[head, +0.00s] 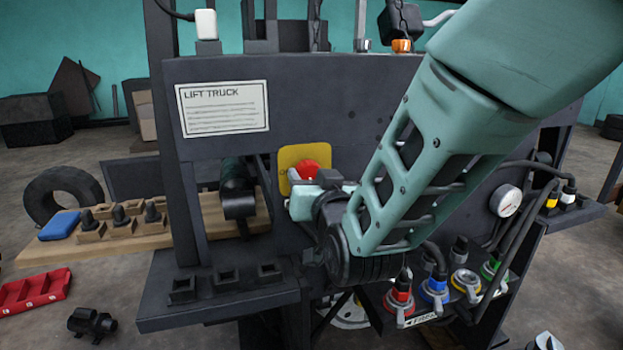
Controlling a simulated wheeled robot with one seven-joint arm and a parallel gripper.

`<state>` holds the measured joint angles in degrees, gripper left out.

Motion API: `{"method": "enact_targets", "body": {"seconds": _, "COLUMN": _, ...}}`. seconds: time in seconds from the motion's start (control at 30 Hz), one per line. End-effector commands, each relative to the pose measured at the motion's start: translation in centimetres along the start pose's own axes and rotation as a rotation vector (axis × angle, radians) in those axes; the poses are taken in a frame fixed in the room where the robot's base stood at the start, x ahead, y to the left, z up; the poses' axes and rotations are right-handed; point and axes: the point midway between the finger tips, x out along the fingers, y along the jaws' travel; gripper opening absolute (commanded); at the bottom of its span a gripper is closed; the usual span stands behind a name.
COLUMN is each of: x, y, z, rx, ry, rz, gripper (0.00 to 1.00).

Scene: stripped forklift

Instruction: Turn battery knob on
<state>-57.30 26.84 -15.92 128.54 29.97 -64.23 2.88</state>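The battery knob (309,167) is red and sits on a yellow plate (288,157) on the dark forklift panel, below the LIFT TRUCK label. My gripper (308,183) is right at the knob, in front of its lower part. The gripper's wrist hides the lower right of the plate and part of the knob. The fingertips are too small and covered to show whether they touch or grasp the knob. The knob's turned position cannot be made out.
A gauge (505,200) and cables are right of my arm. Red, blue, yellow and green connectors stand on a lower ledge (425,318). A dark shelf with square sockets (218,297) juts out at lower left. A wooden board (150,245) with fittings lies behind.

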Motion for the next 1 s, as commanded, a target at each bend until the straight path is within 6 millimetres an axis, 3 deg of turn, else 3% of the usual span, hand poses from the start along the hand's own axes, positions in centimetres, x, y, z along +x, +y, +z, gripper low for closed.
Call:
{"method": "enact_targets", "body": {"seconds": 0.47, "x": -0.02, "y": 0.09, "z": 0.34, "rx": 0.123, "ry": 0.003, "rz": 0.000, "gripper": 0.24}}
{"method": "enact_targets", "body": {"seconds": 1.0, "x": -0.02, "y": 0.22, "z": 0.60, "rx": 0.606, "ry": 0.005, "rz": 0.000, "gripper": 0.24}}
